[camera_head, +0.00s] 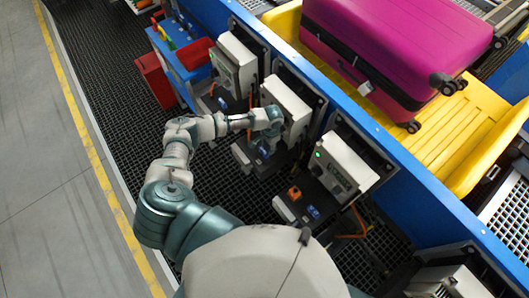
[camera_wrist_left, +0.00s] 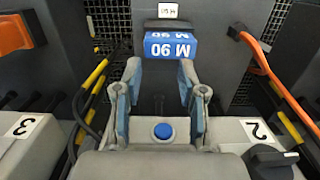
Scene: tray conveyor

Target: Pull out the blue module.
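The blue module (camera_wrist_left: 171,47), labelled "M 90", sits in a dark grey housing in the left wrist view, its label upside down. My left gripper (camera_wrist_left: 159,72) is open below it in that view. The left fingertip is just beside the module's left edge; the right fingertip overlaps its lower edge. I cannot tell if they touch it. In the head view my left gripper (camera_head: 268,130) is at the middle control box (camera_head: 287,102) beside the conveyor; the arm partly hides the area there. My right gripper is not in view.
A round blue button (camera_wrist_left: 163,131) is below the module, between the fingers. Orange cable (camera_wrist_left: 265,65) and yellow cable (camera_wrist_left: 95,75) run at the sides. Other control boxes (camera_head: 342,168) line the blue conveyor frame (camera_head: 415,180). A magenta suitcase (camera_head: 385,45) lies in a yellow tray (camera_head: 462,130).

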